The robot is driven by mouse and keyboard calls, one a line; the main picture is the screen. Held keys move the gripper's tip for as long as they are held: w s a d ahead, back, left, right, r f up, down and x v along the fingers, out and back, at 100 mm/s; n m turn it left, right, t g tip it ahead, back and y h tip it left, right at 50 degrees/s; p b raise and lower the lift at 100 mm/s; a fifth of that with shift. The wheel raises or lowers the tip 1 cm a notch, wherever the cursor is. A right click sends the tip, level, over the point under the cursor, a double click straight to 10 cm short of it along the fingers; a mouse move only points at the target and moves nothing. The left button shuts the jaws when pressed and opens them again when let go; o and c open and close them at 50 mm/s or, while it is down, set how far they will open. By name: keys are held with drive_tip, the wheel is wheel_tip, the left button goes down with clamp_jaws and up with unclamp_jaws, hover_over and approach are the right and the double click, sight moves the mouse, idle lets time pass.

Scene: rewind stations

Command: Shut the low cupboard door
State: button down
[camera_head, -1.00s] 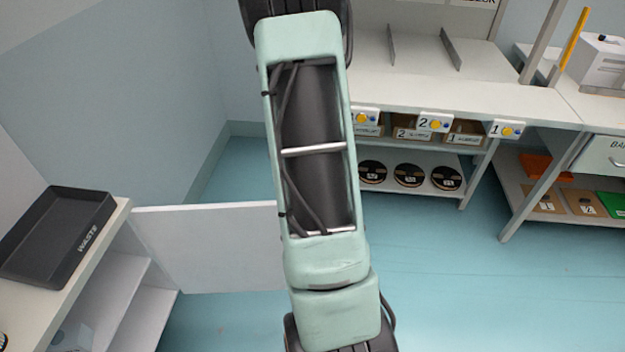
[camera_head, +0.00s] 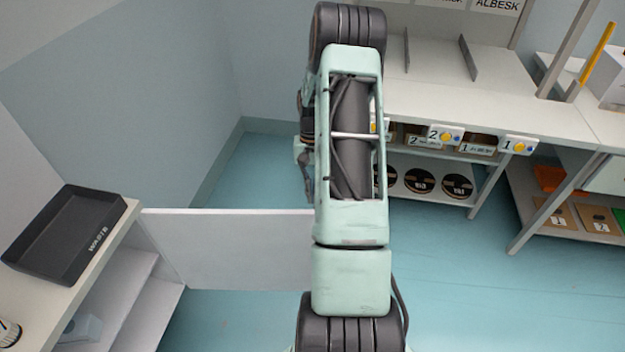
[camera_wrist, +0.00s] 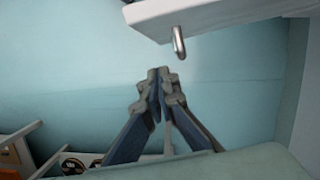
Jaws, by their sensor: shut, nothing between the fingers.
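The low cupboard door (camera_head: 235,250) is a plain white panel. It stands wide open in the head view, reaching right from the cupboard (camera_head: 125,290) at the lower left, and its far end passes behind my arm. In the wrist view the door (camera_wrist: 215,12) shows at the top as a white edge with a small metal handle (camera_wrist: 179,42). My gripper (camera_wrist: 160,75) is shut and empty, just below the handle in that picture. It appears apart from the handle and door. In the head view my arm mostly hides the gripper.
A black waste tray (camera_head: 70,235) sits on the cupboard top. A white workbench (camera_head: 480,112) with numbered bins and several dark reels stands at the back right. Blue floor (camera_head: 460,290) is clear between the bench and the door.

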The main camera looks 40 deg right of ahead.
drive_tip(key=shift+s+a+f+p, duration=0.2)
drive_tip(key=shift+s+a+f, duration=0.25)
drive_tip(key=shift+s+a, duration=0.35)
drive_tip(key=shift+s+a+f+p, duration=0.2)
drive_tip(key=shift+s+a+f, duration=0.3)
drive_tip(key=shift+s, duration=0.45)
drive_tip(key=shift+a, duration=0.1)
